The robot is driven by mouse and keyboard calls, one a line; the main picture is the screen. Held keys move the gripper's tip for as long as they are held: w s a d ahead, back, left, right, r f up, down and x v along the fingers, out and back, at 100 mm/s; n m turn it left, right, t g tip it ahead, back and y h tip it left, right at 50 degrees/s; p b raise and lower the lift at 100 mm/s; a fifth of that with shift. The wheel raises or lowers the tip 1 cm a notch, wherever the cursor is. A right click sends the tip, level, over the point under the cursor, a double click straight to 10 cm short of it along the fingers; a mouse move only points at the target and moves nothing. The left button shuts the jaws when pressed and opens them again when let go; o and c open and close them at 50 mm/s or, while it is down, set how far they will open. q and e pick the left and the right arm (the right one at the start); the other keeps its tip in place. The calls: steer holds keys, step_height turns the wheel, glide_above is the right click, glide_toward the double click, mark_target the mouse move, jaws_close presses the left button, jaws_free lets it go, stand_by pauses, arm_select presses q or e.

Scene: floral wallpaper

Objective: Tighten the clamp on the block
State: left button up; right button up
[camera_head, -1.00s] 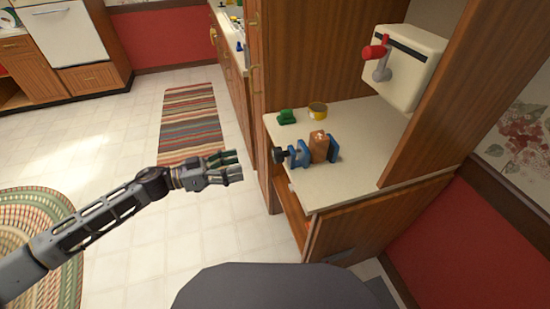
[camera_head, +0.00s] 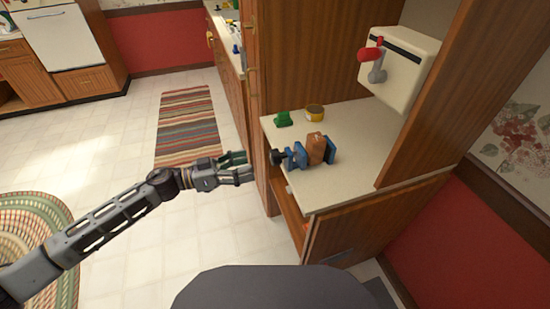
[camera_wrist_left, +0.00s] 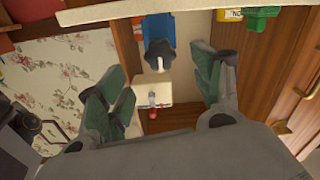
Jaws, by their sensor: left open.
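The blue clamp (camera_head: 300,155) sits on the white counter at its left edge, with its dark knob (camera_head: 278,157) sticking out past the edge. The brown block (camera_head: 316,148) stands between the clamp's blue jaws. My left gripper (camera_head: 246,167) is open and empty, just left of the knob and apart from it. In the left wrist view the dark knob (camera_wrist_left: 159,55) shows between and beyond the open green-padded fingers (camera_wrist_left: 155,95), with blue clamp parts (camera_wrist_left: 158,25) behind it. My right gripper is not in view.
A white box with a red-handled lever (camera_head: 400,65) is mounted at the right. A tall wooden panel (camera_head: 430,100) bounds the counter. Open floor lies left.

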mark_target(271, 159)
arm_select(q)
steer(key=shift+x, duration=5)
steer(key=c, duration=1)
steer(key=shift+c, duration=0.2)
